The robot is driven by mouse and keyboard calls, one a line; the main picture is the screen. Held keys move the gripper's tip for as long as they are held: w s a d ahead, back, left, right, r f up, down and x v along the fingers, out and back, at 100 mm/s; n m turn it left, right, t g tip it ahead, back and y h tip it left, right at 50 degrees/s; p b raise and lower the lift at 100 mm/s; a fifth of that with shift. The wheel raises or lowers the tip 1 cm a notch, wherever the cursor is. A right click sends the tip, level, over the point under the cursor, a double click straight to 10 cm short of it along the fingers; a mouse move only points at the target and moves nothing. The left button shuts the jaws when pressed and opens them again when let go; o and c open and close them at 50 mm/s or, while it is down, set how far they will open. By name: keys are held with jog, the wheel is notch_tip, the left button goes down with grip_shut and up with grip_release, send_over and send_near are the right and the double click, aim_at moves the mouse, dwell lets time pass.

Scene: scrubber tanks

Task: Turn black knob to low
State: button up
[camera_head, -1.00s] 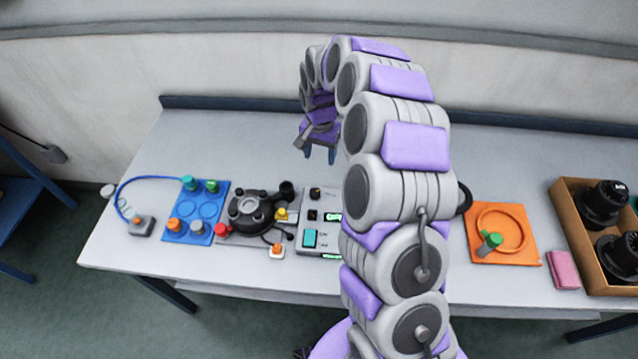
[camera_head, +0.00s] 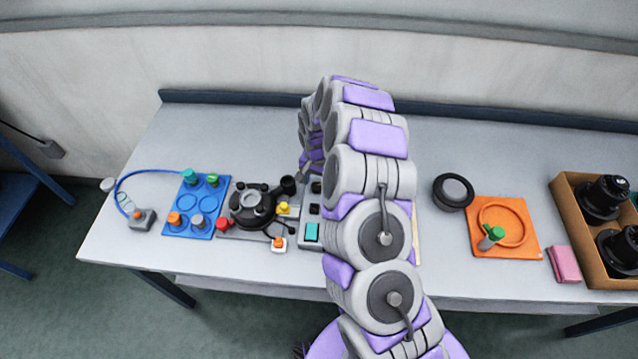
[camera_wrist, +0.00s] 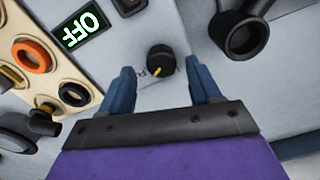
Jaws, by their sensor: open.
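The black knob (camera_wrist: 160,60) with a yellow pointer mark is on the light grey control panel (camera_wrist: 185,45) in the wrist view. Its yellow mark points toward the lower left of that picture, near small printing too blurred to read. My gripper (camera_wrist: 160,68) is open, with one blue finger on each side of the knob; I cannot tell whether they touch it. A lit display (camera_wrist: 82,27) reading OFF is to the left of the knob. In the head view, the panel's left part shows with a teal switch (camera_head: 312,232), while my arm covers the rest.
Left of the panel are a black round device (camera_head: 253,205) and a blue board (camera_head: 195,207) with colored knobs. A black tube end (camera_wrist: 240,35) is close to my right finger. On the right are a black round part (camera_head: 453,192), an orange tray (camera_head: 480,250) and a box (camera_head: 565,215).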

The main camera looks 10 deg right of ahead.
jog(key=shift+a+f, duration=0.85)
jog(key=shift+f, duration=0.15)
jog(key=shift+d, duration=1.25)
jog(key=shift+c, duration=1.2)
jog(key=shift+a, duration=0.8)
jog(key=c, duration=0.5)
jog(key=shift+d, duration=0.25)
jog(key=c, duration=0.3)
